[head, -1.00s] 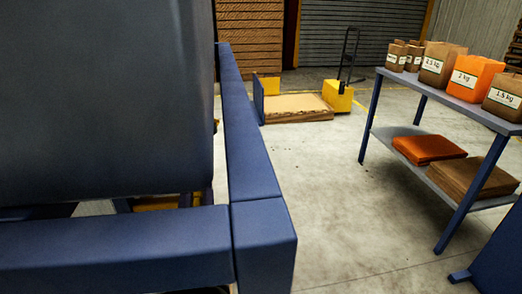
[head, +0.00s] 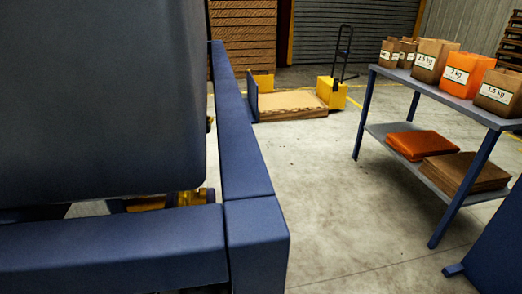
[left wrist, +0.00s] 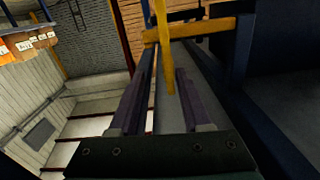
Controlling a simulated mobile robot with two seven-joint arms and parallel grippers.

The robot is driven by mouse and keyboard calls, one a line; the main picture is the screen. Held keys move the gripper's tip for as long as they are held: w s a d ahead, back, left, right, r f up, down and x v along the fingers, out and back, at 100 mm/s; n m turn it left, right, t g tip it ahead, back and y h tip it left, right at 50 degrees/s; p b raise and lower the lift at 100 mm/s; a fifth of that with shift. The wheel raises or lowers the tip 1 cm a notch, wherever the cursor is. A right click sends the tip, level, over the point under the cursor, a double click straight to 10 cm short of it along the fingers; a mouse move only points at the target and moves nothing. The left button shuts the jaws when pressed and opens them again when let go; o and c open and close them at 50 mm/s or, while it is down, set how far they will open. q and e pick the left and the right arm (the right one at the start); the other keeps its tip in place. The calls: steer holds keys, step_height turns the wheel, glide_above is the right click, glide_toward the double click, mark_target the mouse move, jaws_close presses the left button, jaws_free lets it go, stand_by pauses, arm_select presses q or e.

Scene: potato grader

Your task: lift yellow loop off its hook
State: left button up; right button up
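In the left wrist view my left gripper (left wrist: 156,112) is open, its two dark purple fingers apart. A narrow yellow strip (left wrist: 166,70) hangs in line with the gap between them, its lower end level with the fingers. It may be part of the yellow loop; I cannot tell whether it lies between the fingers or beyond them. It crosses a yellow-orange bar (left wrist: 200,27). No hook can be made out. In the head view neither gripper can be made out, and no loop is clearly seen.
In the head view a large dark panel (head: 100,100) and blue beams (head: 245,150) fill the left. A blue-legged table (head: 440,90) with weight-labelled bags stands at right. A yellow pallet carrier (head: 292,104) is behind. The concrete floor between is clear.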

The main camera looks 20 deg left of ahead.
arm_select(q)
steer(key=v, duration=0.6)
steer(key=shift+s+d, duration=0.2)
steer(key=shift+s, duration=0.1)
